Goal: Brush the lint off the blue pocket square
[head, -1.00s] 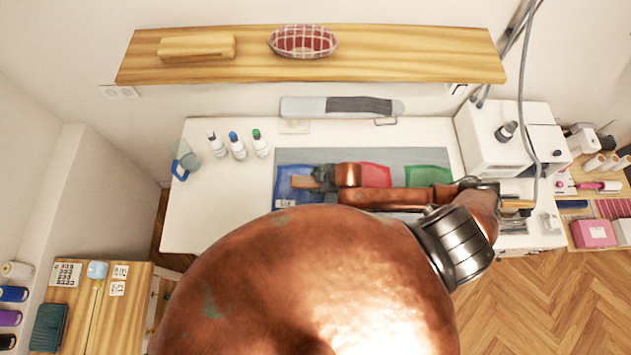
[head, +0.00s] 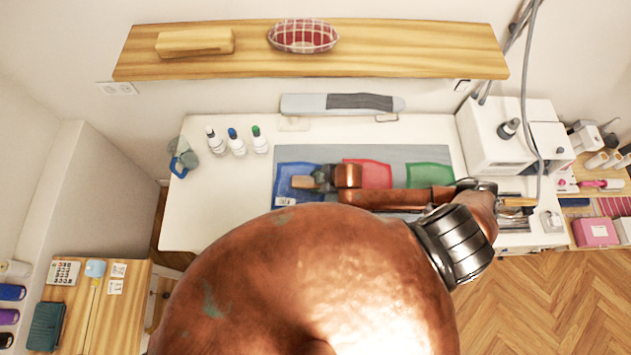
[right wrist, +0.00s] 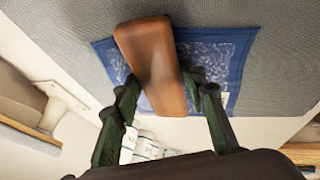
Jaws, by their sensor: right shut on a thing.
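The blue pocket square (head: 291,186) lies flat at the left end of the grey mat (head: 400,154) on the white table. In the right wrist view the blue square (right wrist: 215,50) carries pale speckles of lint. My right gripper (head: 322,178) is over the square's right part. It is shut on a wooden brush (head: 304,182), which also shows in the right wrist view (right wrist: 152,60) across the square. The brush's underside is hidden, so I cannot tell whether it touches the cloth. My left gripper is not in view.
A red cloth (head: 376,174) and a green cloth (head: 430,175) lie on the mat to the right. Several bottles (head: 236,143) and a blue-handled spray bottle (head: 183,158) stand at the table's left. A white machine (head: 500,135) stands at the right. A wooden shelf (head: 370,60) hangs above.

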